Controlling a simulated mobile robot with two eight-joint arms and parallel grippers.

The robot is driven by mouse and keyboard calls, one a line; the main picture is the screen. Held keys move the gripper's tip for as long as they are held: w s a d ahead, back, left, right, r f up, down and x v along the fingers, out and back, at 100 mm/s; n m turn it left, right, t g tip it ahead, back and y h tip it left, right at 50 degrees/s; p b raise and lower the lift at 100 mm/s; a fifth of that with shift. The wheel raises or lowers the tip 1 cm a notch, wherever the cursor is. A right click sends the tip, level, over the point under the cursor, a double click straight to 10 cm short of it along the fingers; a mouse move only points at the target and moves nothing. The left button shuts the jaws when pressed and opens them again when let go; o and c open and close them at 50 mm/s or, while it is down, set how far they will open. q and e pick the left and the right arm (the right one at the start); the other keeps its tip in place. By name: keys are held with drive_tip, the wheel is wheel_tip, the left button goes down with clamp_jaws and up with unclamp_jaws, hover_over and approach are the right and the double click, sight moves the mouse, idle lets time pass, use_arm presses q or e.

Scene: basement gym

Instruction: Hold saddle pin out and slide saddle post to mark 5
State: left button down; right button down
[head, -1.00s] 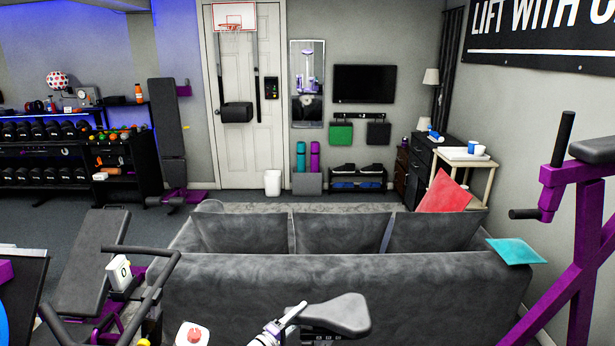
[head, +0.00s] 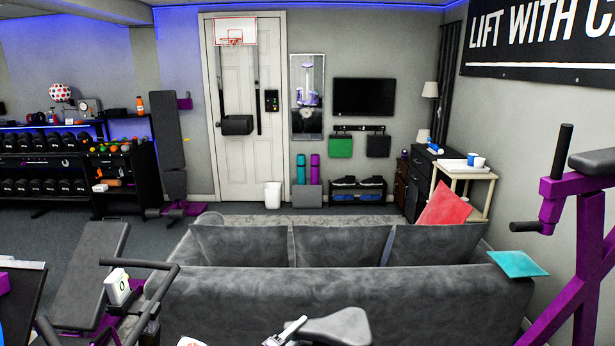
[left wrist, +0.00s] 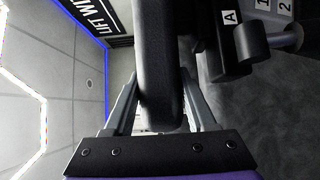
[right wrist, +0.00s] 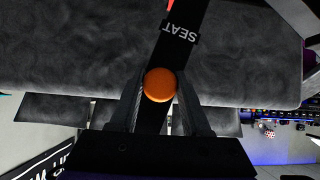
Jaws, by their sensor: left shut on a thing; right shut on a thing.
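The black saddle (head: 340,326) is at the bottom middle of the head view, cut off by the lower edge. My left gripper (head: 288,330) is at the saddle's left end. In the left wrist view it is shut on the dark padded saddle (left wrist: 158,60), one finger on each side. My right gripper (right wrist: 160,88) is shut on the round orange knob of the saddle pin (right wrist: 160,84), beside a dark bar with a SEAT label (right wrist: 180,32).
A grey sofa (head: 330,300) stands just beyond the saddle. A purple frame with black handles (head: 575,240) is at the right. A bench (head: 90,275) and black handlebars are at the left. Plates marked A (left wrist: 230,17), 1 and 2 show in the left wrist view.

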use_arm(q)
drive_tip(key=shift+f, duration=0.2)
use_arm(e)
drive_tip(key=shift+s, duration=0.35)
use_arm(q)
drive_tip(key=shift+r, duration=0.1)
drive_tip(key=shift+d+r, duration=0.4)
drive_tip(key=shift+r, duration=0.9)
drive_tip(key=shift+d+r, duration=0.35)
drive_tip(key=shift+r, duration=1)
drive_tip(key=shift+d+r, duration=0.4)
drive_tip(key=shift+r, duration=0.9)
use_arm(e)
drive_tip(key=shift+s+f, duration=0.1)
drive_tip(key=shift+s, duration=0.45)
use_arm(q)
drive_tip(key=shift+a+f, duration=0.1)
drive_tip(key=shift+f, duration=0.1)
use_arm(e)
drive_tip(key=shift+w, duration=0.6)
unclamp_jaws()
